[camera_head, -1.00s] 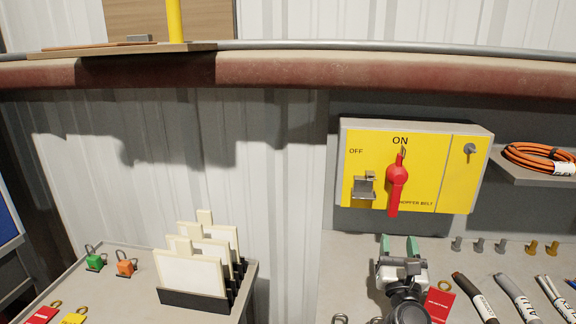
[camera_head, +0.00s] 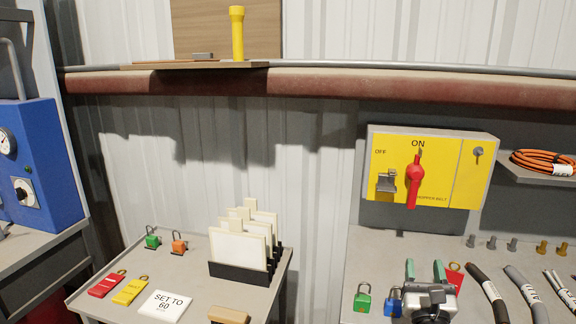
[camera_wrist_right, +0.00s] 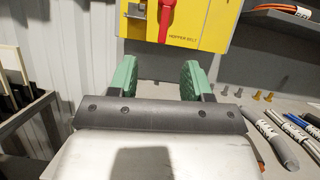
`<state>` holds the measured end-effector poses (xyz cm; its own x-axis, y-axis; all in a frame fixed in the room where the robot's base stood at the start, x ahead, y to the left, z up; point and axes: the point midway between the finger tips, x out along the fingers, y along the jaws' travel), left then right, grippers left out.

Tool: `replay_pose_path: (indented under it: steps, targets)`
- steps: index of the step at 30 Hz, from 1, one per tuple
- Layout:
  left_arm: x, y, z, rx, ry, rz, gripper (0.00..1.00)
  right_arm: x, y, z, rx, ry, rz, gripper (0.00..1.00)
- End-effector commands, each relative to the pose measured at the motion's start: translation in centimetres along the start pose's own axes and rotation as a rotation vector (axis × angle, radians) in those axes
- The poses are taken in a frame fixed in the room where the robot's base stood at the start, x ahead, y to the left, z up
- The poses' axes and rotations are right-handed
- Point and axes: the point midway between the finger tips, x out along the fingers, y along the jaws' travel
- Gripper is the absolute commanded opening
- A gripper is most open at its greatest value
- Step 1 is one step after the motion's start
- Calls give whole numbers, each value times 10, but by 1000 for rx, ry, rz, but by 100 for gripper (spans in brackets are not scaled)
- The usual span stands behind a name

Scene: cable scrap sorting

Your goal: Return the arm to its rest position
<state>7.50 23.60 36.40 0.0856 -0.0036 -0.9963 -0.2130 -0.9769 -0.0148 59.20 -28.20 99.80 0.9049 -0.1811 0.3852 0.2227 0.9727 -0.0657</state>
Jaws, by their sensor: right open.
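My right gripper (camera_head: 425,270) has two green fingertips spread apart with nothing between them, above the grey bench at the lower right of the head view. In the right wrist view the gripper (camera_wrist_right: 158,80) is also open and empty, below the yellow switch box (camera_wrist_right: 190,25). The yellow switch box (camera_head: 450,170) is on the wall behind the bench, with its red handle (camera_head: 414,182) upright below the word ON. My left gripper is not in view.
A green padlock (camera_head: 362,298) and a blue padlock (camera_head: 393,303) lie left of the gripper; cable pieces (camera_head: 488,292) lie right. A side table (camera_head: 200,268) holds a card rack (camera_head: 238,272), tags and a SET TO 60 card (camera_head: 172,306). Orange cable (camera_head: 543,162) sits on a shelf.

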Motion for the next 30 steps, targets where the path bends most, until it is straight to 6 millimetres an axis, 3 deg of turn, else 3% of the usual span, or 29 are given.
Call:
replay_pose_path:
  steps: [8,14,17,22,27,30]
  targets:
    - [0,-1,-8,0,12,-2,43,-32,28,-1,-366,-13,209,49]
    - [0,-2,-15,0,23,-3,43,-76,58,-12,-767,-38,460,49]
    - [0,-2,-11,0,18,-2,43,-110,74,-24,-1015,-63,635,49]
    - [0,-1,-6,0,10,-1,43,-201,90,-54,-1546,-158,1084,49]
    - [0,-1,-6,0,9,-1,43,-284,76,-72,-1924,-293,1531,49]
    - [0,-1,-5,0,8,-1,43,-319,63,-74,-2045,-365,1738,49]
